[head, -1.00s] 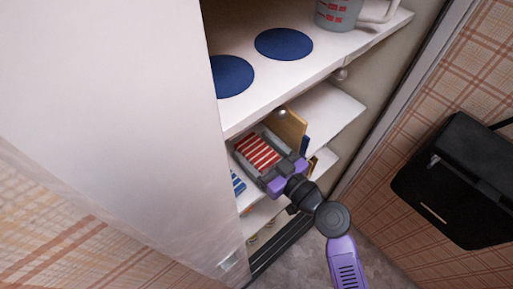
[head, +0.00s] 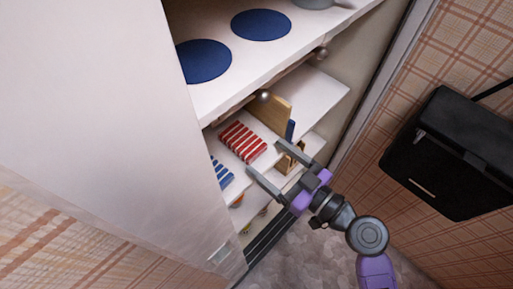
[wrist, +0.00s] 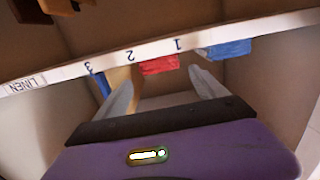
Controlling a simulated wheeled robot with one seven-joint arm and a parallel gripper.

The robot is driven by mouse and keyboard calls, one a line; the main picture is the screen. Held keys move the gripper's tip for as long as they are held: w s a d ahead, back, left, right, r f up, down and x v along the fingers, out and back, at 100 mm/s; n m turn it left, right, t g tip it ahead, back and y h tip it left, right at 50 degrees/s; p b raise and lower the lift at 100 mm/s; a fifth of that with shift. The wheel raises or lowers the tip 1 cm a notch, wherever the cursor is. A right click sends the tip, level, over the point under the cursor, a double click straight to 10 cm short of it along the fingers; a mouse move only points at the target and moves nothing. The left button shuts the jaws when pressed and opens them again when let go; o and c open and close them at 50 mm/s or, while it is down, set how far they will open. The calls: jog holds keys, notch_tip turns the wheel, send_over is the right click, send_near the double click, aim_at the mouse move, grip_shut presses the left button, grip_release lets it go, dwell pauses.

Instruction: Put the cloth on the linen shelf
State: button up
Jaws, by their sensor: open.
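A red-and-white striped cloth (head: 243,142) lies flat on a white shelf inside the cabinet. The wrist view shows both spread fingers (wrist: 158,80) and a white shelf edge (wrist: 130,57) marked LINEN and 3, 2, 1. The red cloth appears near marks 1 and 2.
A blue-and-white striped cloth (head: 222,174) lies left of the red one. A wooden panel (head: 272,112) and a blue item (head: 290,130) stand right of it. Blue discs (head: 204,61) lie on the shelf above. The white door (head: 90,110) is at left, a black box (head: 455,155) at right.

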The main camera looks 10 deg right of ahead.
jog(key=shift+v, duration=1)
jog(key=s+d+f+m+g+h, duration=0.1)
jog(key=s+d+f+m+h, duration=0.25)
jog(key=s, duration=0.35)
jog(key=s+d+f+m+h, duration=0.2)
jog(key=s+d+f+h, duration=0.25)
jog(key=s, duration=0.35)
jog(key=s+r+m+t+h, duration=0.1)
jog(key=s+r, duration=0.9)
jog(key=shift+s+d+t+h, duration=0.3)
jog(key=shift+d+h, duration=0.05)
jog(key=shift+h, duration=0.05)
jog(key=shift+r, duration=0.1)
